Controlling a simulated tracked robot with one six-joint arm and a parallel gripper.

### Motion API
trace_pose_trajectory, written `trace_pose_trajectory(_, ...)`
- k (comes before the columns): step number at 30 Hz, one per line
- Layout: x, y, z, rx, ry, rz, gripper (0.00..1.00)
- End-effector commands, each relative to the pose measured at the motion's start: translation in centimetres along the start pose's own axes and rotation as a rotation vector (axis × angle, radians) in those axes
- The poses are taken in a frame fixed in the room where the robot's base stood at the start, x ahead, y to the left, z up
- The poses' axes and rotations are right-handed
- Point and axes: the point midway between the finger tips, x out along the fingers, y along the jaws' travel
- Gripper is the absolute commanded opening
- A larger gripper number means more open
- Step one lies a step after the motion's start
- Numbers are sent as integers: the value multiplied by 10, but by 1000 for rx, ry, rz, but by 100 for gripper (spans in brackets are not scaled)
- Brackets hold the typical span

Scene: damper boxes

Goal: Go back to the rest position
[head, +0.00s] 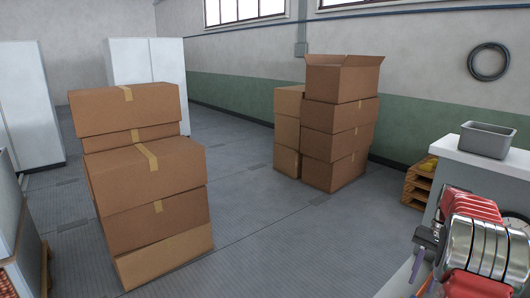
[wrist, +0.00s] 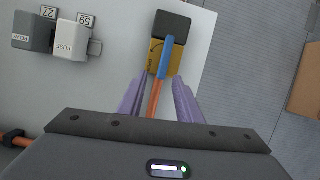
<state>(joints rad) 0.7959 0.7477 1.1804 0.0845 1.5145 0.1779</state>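My gripper (wrist: 158,92) is open, with its two purple fingers spread apart in the wrist view. Ahead of and between the fingers is a damper box with a dark top part and a yellow face (wrist: 157,58), carrying a blue lever (wrist: 165,58). The fingers stand apart on either side, and I see no contact with the lever. An orange cable runs down from the box between the fingers. In the head view my red and silver arm is at the lower right, and a purple finger (head: 418,265) shows low beside it.
Grey fuse (wrist: 68,36) and relay (wrist: 32,30) units sit left on the white panel (wrist: 100,70). Cardboard box stacks stand at left (head: 150,175) and centre (head: 335,115). A grey tray (head: 487,138) rests on a cabinet at right. Floor between the stacks is clear.

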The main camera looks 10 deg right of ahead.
Motion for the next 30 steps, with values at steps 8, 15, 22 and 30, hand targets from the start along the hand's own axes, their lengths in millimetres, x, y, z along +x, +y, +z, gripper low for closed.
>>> trace_pose_trajectory(8,-1,-23,44,-104,82,21,32)
trace_pose_trajectory(15,-7,-46,92,-204,158,37,32)
trace_pose_trajectory(22,-11,-65,141,-302,230,49,32)
trace_pose_trajectory(30,-13,-81,200,-417,313,58,32)
